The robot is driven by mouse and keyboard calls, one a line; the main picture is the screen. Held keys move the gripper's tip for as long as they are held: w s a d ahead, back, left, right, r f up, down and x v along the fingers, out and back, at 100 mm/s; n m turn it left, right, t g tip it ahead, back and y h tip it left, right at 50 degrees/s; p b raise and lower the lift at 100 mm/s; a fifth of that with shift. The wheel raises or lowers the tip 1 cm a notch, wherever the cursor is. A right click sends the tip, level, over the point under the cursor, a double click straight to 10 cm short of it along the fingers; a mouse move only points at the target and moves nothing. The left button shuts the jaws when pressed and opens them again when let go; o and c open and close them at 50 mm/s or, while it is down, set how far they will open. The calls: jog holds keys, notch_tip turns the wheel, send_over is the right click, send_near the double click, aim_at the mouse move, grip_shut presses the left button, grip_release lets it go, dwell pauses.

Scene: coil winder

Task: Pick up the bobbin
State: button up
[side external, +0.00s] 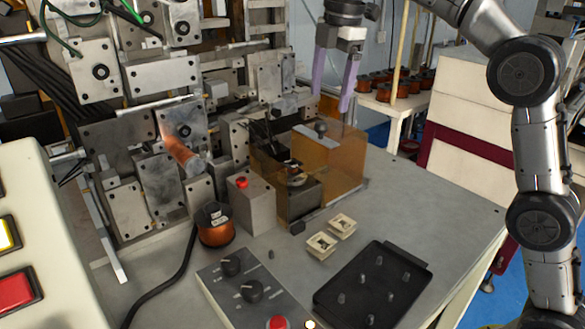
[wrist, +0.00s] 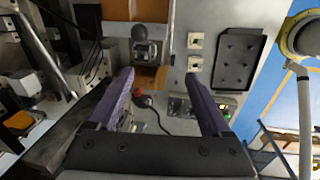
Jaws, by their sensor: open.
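Two small cream square bobbins lie side by side on the grey bench in the side view, a nearer one (side external: 321,245) and a farther one (side external: 342,225). They also show in the wrist view, one at the top (wrist: 195,40) and one below it (wrist: 194,64), just right of the fingers. I cannot tell which one the task means. My gripper (side external: 331,103) is open and empty, with purple fingers pointing down, high above the back of the bench. In the wrist view its fingers (wrist: 160,76) are spread wide with nothing between them.
An amber guard (side external: 338,160) stands below my gripper, behind the bobbins. A black pegged tray (side external: 383,279) lies in front of them. A copper wire spool (side external: 214,232), a red-button box (side external: 254,205) and a knob panel (side external: 240,284) are to the left. Bench right of the bobbins is clear.

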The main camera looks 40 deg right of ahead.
jog(key=w+a+f, duration=0.2)
jog(key=w+f, duration=0.3)
jog(key=g, duration=0.2)
send_over(294, 161)
notch_tip(294, 161, down, 6)
jog(key=shift+s+a+f, duration=0.1)
jog(key=shift+s+f, duration=0.05)
jog(key=shift+f, duration=1.6)
jog(key=shift+s+a+f, duration=0.1)
jog(key=shift+s+f, duration=0.05)
jog(key=shift+f, duration=1.6)
grip_shut()
jog(key=shift+r, duration=0.2)
